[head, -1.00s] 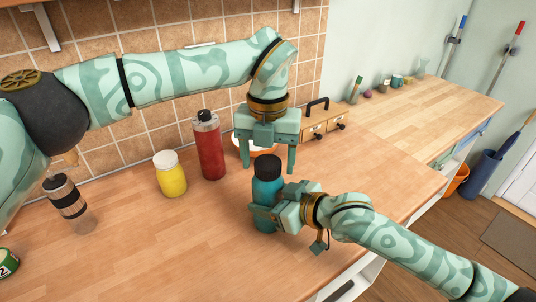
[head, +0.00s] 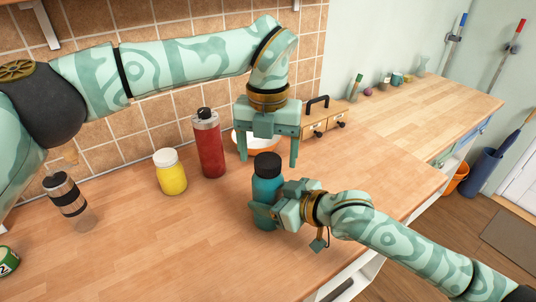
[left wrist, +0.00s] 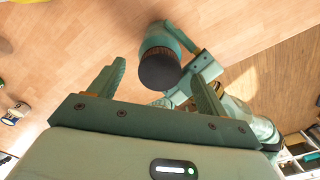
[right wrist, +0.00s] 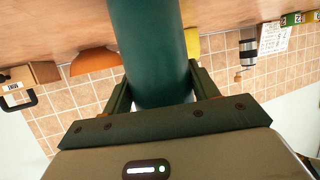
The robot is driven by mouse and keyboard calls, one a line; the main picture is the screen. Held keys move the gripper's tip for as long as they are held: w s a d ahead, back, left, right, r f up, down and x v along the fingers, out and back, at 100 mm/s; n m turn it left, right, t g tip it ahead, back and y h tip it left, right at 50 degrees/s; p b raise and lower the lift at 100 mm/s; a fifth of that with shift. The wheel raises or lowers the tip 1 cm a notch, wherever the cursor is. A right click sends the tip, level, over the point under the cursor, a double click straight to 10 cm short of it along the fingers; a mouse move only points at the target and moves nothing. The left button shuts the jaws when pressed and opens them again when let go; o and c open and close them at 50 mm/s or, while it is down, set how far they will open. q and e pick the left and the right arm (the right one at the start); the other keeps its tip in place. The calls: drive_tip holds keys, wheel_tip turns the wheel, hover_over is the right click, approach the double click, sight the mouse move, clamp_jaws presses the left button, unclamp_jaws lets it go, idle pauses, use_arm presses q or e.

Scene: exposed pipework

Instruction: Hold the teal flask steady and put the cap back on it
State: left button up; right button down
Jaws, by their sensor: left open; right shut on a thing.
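The teal flask (head: 266,190) stands upright on the wooden counter in the head view. Its black cap (head: 267,165) sits on its top and looks level; whether it is screwed tight I cannot tell. My right gripper (head: 268,203) is shut around the flask's body from the right. The right wrist view shows the flask's side (right wrist: 150,45) between its fingers. My left gripper (head: 268,162) points down above the flask, open and empty. In the left wrist view the cap (left wrist: 160,69) shows between and beyond its spread fingers, touching neither.
A red bottle (head: 209,148) and a yellow jar (head: 171,174) stand left of the flask.

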use_arm(q)
wheel_tip(320, 180, up, 11)
idle(0.3)
drive_tip(key=shift+f, duration=0.1)
use_arm(e)
drive_tip(key=shift+c, duration=1.6)
unclamp_jaws()
use_arm(q)
drive_tip(key=r+p, duration=0.1)
drive_tip(key=r, duration=0.1)
drive_tip(key=r+p, duration=0.1)
drive_tip(key=s+r+p, duration=0.1)
drive_tip(key=r+p, duration=0.1)
drive_tip(key=shift+r, duration=0.3)
use_arm(e)
drive_tip(key=v, duration=1.6)
drive_tip(key=shift+d, duration=0.2)
